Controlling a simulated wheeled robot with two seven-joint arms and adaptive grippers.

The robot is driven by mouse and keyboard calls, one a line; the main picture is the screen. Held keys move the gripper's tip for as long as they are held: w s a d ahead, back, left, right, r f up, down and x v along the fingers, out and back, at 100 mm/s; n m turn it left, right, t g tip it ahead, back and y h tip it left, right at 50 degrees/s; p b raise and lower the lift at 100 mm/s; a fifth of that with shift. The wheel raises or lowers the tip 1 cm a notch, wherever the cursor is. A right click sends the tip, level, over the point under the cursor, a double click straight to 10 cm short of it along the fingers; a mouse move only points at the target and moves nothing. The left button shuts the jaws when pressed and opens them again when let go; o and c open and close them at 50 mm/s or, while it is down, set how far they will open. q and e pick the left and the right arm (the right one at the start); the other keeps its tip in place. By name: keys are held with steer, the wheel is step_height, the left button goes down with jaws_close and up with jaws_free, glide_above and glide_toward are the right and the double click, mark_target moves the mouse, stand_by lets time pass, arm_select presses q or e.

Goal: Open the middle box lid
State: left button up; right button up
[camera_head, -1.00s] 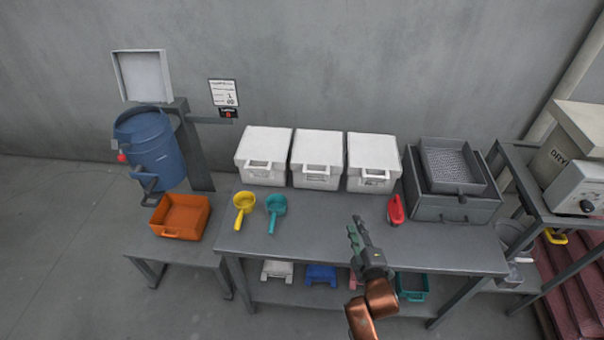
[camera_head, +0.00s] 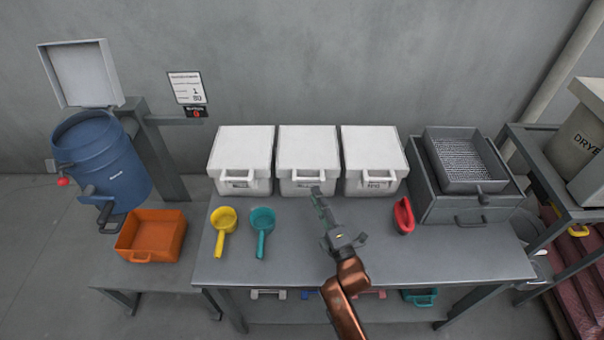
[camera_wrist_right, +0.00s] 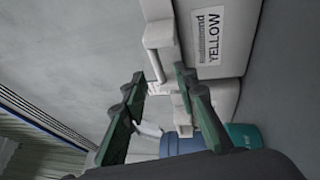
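Three white lidded boxes stand in a row on the grey table. The middle box (camera_head: 308,152) has its lid shut and a handle (camera_head: 302,180) on its front. My right gripper (camera_head: 317,192) points at the lower front of the middle box, a little right of its handle. In the right wrist view the gripper (camera_wrist_right: 160,75) has its two green fingers apart with nothing held. A box labelled YELLOW (camera_wrist_right: 225,25), seemingly the middle one, lies ahead, its handle bar (camera_wrist_right: 157,60) between the fingertips' lines. I cannot tell whether they touch it. My left gripper is not in view.
The left box (camera_head: 242,152) and right box (camera_head: 373,152) flank it closely, both shut. A yellow scoop (camera_head: 224,222), teal scoop (camera_head: 262,222) and red scoop (camera_head: 404,214) lie in front. A sieve tray (camera_head: 462,158) stands at right.

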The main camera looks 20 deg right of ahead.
mark_target(307, 178)
steer(key=w, duration=0.2)
steer(key=w+a+r, duration=0.1)
steer(key=w, duration=0.4)
steer(key=shift+w+a+r+b, duration=0.1)
steer(key=shift+a+r+b, duration=0.05)
steer(key=shift+r+b, duration=0.2)
steer(key=shift+c, duration=0.4)
jaws_close()
